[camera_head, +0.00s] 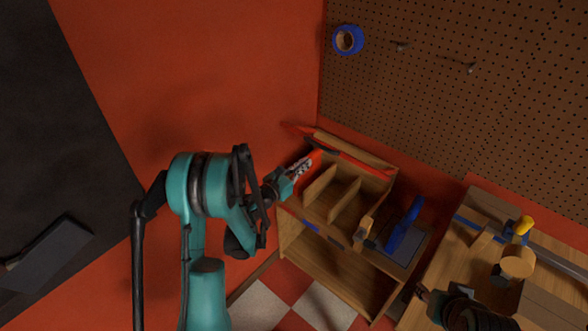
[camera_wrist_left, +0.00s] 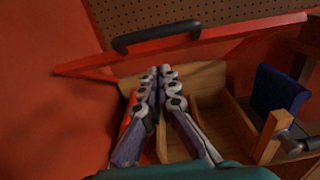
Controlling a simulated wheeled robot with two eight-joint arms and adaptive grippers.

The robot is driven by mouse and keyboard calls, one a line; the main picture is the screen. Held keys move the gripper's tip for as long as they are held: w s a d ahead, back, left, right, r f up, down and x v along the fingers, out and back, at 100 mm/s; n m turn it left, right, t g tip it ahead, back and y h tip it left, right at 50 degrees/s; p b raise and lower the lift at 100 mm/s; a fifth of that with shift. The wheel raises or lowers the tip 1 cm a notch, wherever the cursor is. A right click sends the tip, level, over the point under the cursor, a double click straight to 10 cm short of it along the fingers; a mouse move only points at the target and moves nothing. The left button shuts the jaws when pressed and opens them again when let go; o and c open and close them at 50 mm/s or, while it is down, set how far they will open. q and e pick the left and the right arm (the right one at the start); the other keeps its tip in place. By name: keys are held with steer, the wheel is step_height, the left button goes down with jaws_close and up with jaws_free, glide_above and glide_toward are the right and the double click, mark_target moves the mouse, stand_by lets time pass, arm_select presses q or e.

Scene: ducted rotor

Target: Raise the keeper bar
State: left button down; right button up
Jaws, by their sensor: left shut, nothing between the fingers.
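The keeper bar is a long red bar (camera_head: 362,161) with a black handle, along the back of a wooden compartment box. In the left wrist view the red bar (camera_wrist_left: 235,37) crosses the top of the picture, with its black handle (camera_wrist_left: 157,36) left of centre. My left gripper (camera_head: 308,161) is at the box's left end, just short of the bar. Its fingertips (camera_wrist_left: 161,71) are together and empty, below the handle in the wrist view; I cannot tell if they touch the bar. My right gripper (camera_head: 427,293) is at lower right, dark and partly cut off.
Wooden dividers (camera_head: 345,200) split the box. A red-orange thing (camera_wrist_left: 127,112) shows behind my left fingers. A wooden-headed tool (camera_head: 365,228) and a blue thing (camera_head: 405,228) are at the box's right. A workbench (camera_head: 440,262) stands at right; a pegboard (camera_head: 450,100) is behind.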

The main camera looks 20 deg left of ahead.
arm_select(q)
steer(key=shift+w+d+r, duration=0.3)
steer(key=shift+w+r, duration=0.35)
steer(key=shift+w, duration=0.1)
steer(key=shift+w+d+r, duration=0.3)
steer(key=shift+w+r, duration=0.3)
steer(key=shift+w, duration=0.15)
